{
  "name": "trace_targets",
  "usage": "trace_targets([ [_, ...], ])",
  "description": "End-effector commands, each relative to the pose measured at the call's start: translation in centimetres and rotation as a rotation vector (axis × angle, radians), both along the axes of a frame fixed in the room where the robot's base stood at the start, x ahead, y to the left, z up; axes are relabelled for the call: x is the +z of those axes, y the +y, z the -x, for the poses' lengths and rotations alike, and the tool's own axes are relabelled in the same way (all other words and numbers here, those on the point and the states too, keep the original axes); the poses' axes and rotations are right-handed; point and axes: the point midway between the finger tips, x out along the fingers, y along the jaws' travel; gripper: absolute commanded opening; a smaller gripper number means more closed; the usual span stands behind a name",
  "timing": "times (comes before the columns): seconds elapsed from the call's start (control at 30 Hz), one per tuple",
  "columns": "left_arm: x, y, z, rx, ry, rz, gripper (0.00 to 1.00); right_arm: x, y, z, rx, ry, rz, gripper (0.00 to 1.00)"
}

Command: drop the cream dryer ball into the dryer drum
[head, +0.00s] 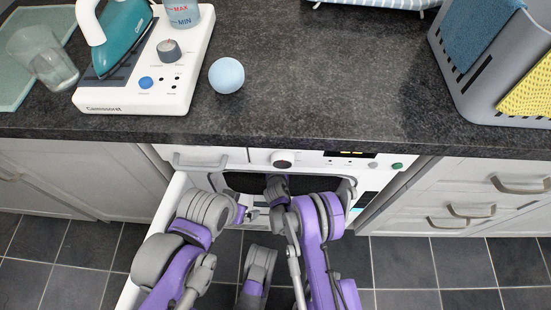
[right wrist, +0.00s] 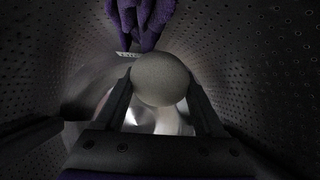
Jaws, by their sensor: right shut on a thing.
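In the right wrist view I am inside the dark drum, whose wall (right wrist: 280,60) is full of small holes. My right gripper (right wrist: 160,92) is shut on the dryer ball (right wrist: 160,78), which looks grey-cream in the dim light, between its two fingers. In the head view my right arm reaches into the opening, and the ball and fingertips are hidden. My left gripper (head: 248,213) is outside, by the left part of the opening; its jaws are too small to read.
A purple cloth-like thing (right wrist: 140,18) shows inside the drum beyond the ball. On the worktop are a light blue ball (head: 227,75), a teal iron (head: 122,38) on a white base, a glass (head: 45,58) and a grey basket (head: 485,75) with cloths.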

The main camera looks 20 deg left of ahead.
Motion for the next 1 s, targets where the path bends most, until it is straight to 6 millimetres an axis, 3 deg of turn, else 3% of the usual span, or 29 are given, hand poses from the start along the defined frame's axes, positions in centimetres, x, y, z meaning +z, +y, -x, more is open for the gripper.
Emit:
trace_targets([
  [0.2, -0.2, 0.0, 0.0, 0.000, 0.000, 0.000, 1.00, -0.3, 0.0, 0.0, 0.000, 0.000, 0.000, 0.17],
  [0.23, -0.2, 0.0, 0.0, 0.000, 0.000, 0.000, 1.00, -0.3, 0.0, 0.0, 0.000, 0.000, 0.000, 0.76],
  [0.37, -0.2, 0.0, 0.0, 0.000, 0.000, 0.000, 1.00, -0.3, 0.0, 0.0, 0.000, 0.000, 0.000, 0.99],
  [0.63, -0.1, 0.0, 0.0, 0.000, 0.000, 0.000, 1.00, -0.2, 0.0, 0.0, 0.000, 0.000, 0.000, 1.00],
  [0.8, 0.9, 0.0, 0.2, 0.000, -0.001, 0.000, 1.00, 1.4, -0.1, 0.2, 0.000, 0.000, 0.000, 1.00],
  [1.0, 1.9, 0.0, 0.3, 0.000, -0.003, 0.000, 1.00, 3.5, -1.5, 4.1, 0.000, 0.000, 0.001, 1.00],
])
